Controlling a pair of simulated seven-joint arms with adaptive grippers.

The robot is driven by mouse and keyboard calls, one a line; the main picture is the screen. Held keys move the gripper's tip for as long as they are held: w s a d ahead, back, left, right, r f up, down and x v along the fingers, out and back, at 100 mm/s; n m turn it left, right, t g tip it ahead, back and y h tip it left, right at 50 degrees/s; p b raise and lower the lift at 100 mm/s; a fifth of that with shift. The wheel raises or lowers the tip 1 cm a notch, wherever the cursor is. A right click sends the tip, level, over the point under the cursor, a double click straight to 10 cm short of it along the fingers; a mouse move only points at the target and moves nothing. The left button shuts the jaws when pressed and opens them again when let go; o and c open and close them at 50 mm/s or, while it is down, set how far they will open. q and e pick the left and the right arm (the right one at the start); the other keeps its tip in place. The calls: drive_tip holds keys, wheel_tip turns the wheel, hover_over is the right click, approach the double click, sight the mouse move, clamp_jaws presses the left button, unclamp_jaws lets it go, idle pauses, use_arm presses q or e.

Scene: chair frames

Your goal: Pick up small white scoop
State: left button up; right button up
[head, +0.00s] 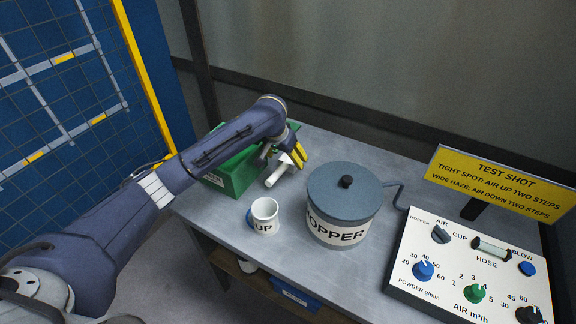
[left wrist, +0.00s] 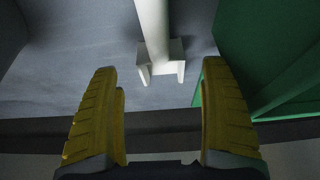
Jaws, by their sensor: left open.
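The small white scoop (head: 279,172) is on the grey table beside the green box, partly covered by my left gripper in the head view. In the left wrist view the white scoop (left wrist: 155,30) shows a long shaft and a squared end with two short prongs. My left gripper (head: 298,157) is over the scoop's far end, with its yellow fingers spread. In the wrist view the open left gripper (left wrist: 160,75) has the squared end centred between and just beyond its fingertips. I see no grip on it. My right gripper is out of view.
The green box (head: 233,177) stands close beside the scoop. A white cup (head: 264,213) and the grey lidded hopper (head: 340,207) stand nearer the front. A control panel (head: 460,262) and yellow sign (head: 503,183) are at right. Bare table (head: 290,220) lies between cup and hopper.

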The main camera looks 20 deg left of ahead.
sight(288, 161)
use_arm(q)
drive_tip(key=shift+x, duration=2)
drive_tip(key=c, duration=1.4)
